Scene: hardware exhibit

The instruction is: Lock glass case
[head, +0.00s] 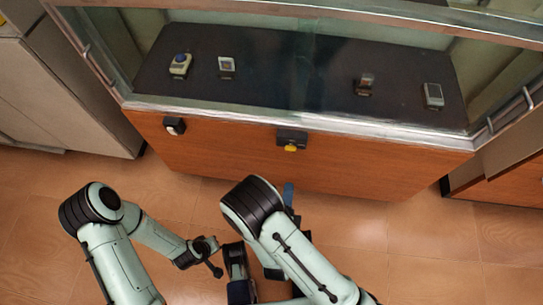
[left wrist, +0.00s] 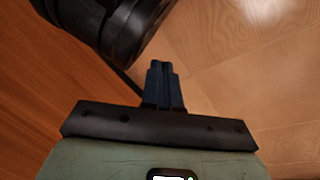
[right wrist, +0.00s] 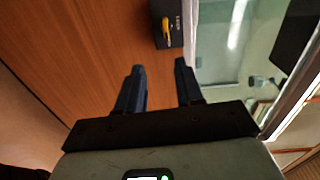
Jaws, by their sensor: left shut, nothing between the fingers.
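The glass case (head: 300,115) has a wooden front below its metal-framed glass. A black lock box (head: 292,137) with a yellow knob (head: 291,148) is fixed at the middle of the wood, just under the frame. The lock box also shows at the top of the right wrist view (right wrist: 175,18). My right gripper (right wrist: 159,68) is open and empty, close to the wooden front and apart from the lock. In the head view it is partly hidden behind my right arm. My left gripper (left wrist: 162,68) is shut and empty, with a black arm joint ahead of it.
A small black box with a white button (head: 174,126) is on the wood left of the lock. Several small devices stand on the dark display mat (head: 300,70) inside the case. A grey cabinet (head: 60,95) stands at left. The tiled floor (head: 420,245) is clear at right.

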